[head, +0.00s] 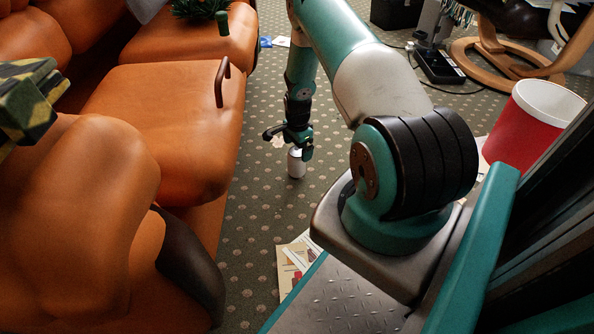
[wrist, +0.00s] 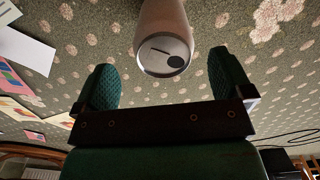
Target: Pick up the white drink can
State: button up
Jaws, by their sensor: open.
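The white drink can (head: 296,164) stands upright on the patterned carpet beside the orange sofa in the head view. In the wrist view the can (wrist: 163,45) shows its grey top, with a dark opening, at the upper middle. My gripper (head: 290,143) is just above and around the can's upper end in the head view. In the wrist view my gripper (wrist: 166,80) is open, one green finger pad to each side of the can, with gaps visible on both sides. The can's lower part is cut off at the wrist view's top edge.
The orange sofa (head: 150,100) is close on the left. Papers or magazines (head: 292,265) lie on the floor near my base. A red bin (head: 530,130) stands at right, with a wooden chair base (head: 500,65) behind it. Carpet around the can is clear.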

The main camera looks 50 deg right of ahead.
aim_at(298, 151)
jog(key=f+b, duration=0.1)
jog(key=f, duration=0.1)
jog(key=f+b, duration=0.2)
jog(key=shift+w+d+f, duration=0.15)
jog(key=shift+d+f, duration=0.05)
jog(key=shift+f, duration=0.15)
jog(key=shift+r, duration=0.15)
jog(key=c, duration=1.2)
jog(key=shift+r, duration=0.1)
